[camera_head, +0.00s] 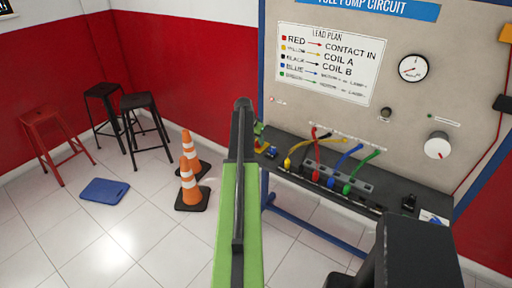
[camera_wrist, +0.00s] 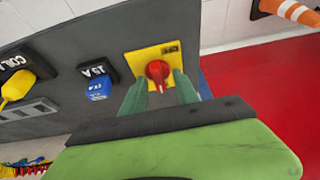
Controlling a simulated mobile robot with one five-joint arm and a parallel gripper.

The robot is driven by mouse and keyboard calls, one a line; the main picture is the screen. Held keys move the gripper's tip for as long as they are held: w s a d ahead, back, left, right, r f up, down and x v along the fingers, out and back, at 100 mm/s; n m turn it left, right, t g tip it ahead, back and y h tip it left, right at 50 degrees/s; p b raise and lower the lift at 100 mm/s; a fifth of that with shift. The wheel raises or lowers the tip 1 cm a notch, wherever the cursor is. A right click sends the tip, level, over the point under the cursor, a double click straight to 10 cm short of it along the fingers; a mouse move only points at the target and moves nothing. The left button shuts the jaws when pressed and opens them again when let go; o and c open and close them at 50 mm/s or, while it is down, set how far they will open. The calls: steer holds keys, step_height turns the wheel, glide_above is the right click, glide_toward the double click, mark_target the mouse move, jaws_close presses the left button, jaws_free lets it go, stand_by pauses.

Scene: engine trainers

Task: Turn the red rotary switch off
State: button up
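The red rotary switch (camera_wrist: 157,71) sits on a yellow plate (camera_wrist: 146,55) at the edge of the dark bench panel in the wrist view. Its plate has a small dark label, and I cannot tell clearly which way the knob points. My gripper (camera_wrist: 160,91) is open, with one green finger on the left and one on the right of the red knob. The fingertips are close to the knob; I cannot tell if they touch it. In the head view my arm hides most of the switch area.
A blue fuse (camera_wrist: 97,88) in a black holder is left of the switch. The trainer board (camera_head: 340,80) rises behind the bench, with coloured leads (camera_head: 322,160) plugged in. Traffic cones (camera_head: 190,180), stools (camera_head: 145,125) and a blue mat (camera_head: 104,191) stand on the floor to the left.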

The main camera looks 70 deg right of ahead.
steer(key=shift+c, duration=0.2)
jaws_close()
